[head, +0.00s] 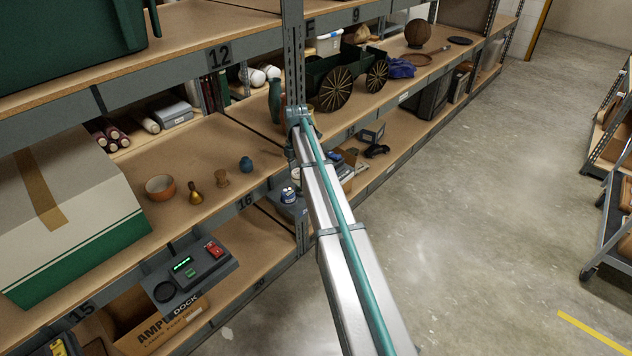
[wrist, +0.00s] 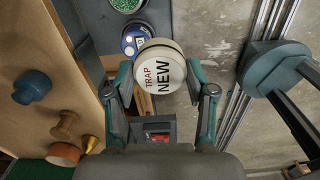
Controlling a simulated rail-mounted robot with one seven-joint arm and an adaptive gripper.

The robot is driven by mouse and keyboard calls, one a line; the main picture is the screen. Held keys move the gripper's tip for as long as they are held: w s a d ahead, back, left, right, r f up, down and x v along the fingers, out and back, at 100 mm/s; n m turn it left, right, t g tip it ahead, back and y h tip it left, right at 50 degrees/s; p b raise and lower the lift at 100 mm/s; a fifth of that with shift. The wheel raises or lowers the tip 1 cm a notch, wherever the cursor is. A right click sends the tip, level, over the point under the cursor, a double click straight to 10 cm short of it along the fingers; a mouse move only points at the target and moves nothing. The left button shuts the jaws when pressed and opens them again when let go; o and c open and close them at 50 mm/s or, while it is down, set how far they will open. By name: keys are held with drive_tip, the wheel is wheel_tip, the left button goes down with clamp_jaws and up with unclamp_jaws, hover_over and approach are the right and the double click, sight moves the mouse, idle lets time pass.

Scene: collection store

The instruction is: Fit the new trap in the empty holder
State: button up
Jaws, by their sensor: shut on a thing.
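The new trap (wrist: 158,72) is a round pot with a pale lid lettered "NEW TRAP". It shows in the wrist view between the two fingers of my gripper (wrist: 163,84), which is shut on it. A blue round thing with white spots (wrist: 135,40) lies just beyond the trap, partly covered by it, on a grey plate (wrist: 92,20). In the head view a small blue and white thing (head: 289,195) sits on a grey bracket by the shelf post. I cannot make out an empty holder.
A cup of green grains (wrist: 125,3) is at the top edge of the wrist view. A blue pot (head: 246,164), wooden spool (head: 222,180), brass bell (head: 195,194) and bowl (head: 160,187) stand on the shelf. A device with a red switch (head: 213,249) lies below. The aisle floor (head: 490,200) is clear.

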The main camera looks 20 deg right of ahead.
drive_tip(key=shift+w+d+r+n, duration=0.2)
drive_tip(key=shift+w+d+n, duration=0.1)
drive_tip(key=shift+w, duration=0.1)
drive_tip(key=w+d+f+p, duration=0.1)
drive_tip(key=w+d+f, duration=0.1)
drive_tip(key=d, duration=0.1)
drive_tip(key=w+d+f+p, duration=0.1)
drive_tip(key=w+d+f, duration=0.2)
drive_tip(key=w+d+f+p, duration=0.1)
drive_tip(key=w+d+f, duration=0.2)
drive_tip(key=shift+w+d+f+p, duration=0.2)
drive_tip(key=shift+d+f+p, duration=0.05)
drive_tip(key=shift+d+p, duration=0.15)
drive_tip(key=shift+w+d+f, duration=0.3)
drive_tip(key=shift+d+f, duration=0.05)
drive_tip(key=shift+f, duration=0.2)
wheel_tip(320, 180, down, 3)
drive_tip(key=shift+p, duration=0.9)
drive_tip(key=shift+f, duration=0.2)
drive_tip(key=shift+f, duration=0.3)
drive_tip(key=o, duration=1)
drive_tip(key=shift+o, duration=0.2)
